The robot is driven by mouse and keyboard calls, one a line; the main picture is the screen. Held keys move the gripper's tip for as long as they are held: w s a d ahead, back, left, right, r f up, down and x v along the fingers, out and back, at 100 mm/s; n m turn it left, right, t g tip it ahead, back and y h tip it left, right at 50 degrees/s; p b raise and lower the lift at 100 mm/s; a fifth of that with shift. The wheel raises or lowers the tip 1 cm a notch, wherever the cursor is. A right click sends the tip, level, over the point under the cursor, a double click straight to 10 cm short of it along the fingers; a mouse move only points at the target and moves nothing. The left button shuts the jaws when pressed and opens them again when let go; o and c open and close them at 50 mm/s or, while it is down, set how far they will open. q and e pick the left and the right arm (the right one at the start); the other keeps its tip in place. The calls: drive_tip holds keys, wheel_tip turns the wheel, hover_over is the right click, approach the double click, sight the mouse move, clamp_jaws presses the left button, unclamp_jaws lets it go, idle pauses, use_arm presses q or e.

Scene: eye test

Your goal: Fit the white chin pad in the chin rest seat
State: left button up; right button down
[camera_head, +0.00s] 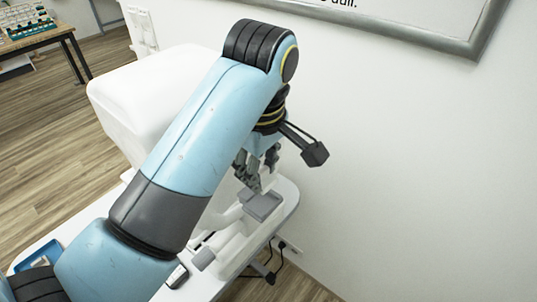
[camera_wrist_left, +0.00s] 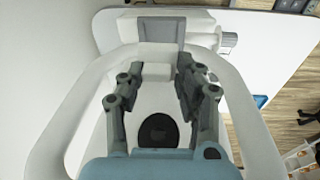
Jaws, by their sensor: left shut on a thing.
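My left gripper (camera_head: 255,183) points down by the white eye-test machine (camera_head: 125,90). In the left wrist view, its two dark fingers (camera_wrist_left: 160,72) close from both sides on a small white block (camera_wrist_left: 156,73), which looks like the chin pad. The pad cannot be made out in the head view. A white frame (camera_wrist_left: 262,130) surrounds the fingers in the wrist view. A grey plate (camera_wrist_left: 160,30) lies beyond the fingertips and also shows below the gripper in the head view (camera_head: 262,205). I cannot clearly tell the chin rest seat from the white parts around it. My right gripper is not seen.
The white table (camera_head: 285,205) ends in a rounded edge near the wall. A small grey block (camera_head: 203,258) and a blue tray (camera_head: 40,256) are nearer. A framed board (camera_head: 425,30) hangs on the wall. A wooden table (camera_head: 38,40) stands far left.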

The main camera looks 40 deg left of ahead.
use_arm(q)
drive_tip(key=shift+w, duration=0.1)
hover_over(261, 203)
drive_tip(key=shift+f, duration=2.5)
drive_tip(key=shift+f, duration=0.55)
drive_tip(key=o, duration=0.8)
drive_tip(key=r, duration=0.7)
drive_tip(key=shift+s+d+r, duration=0.25)
drive_tip(key=shift+s+d, duration=0.05)
drive_tip(key=shift+d, duration=0.1)
drive_tip(key=shift+f, duration=0.15)
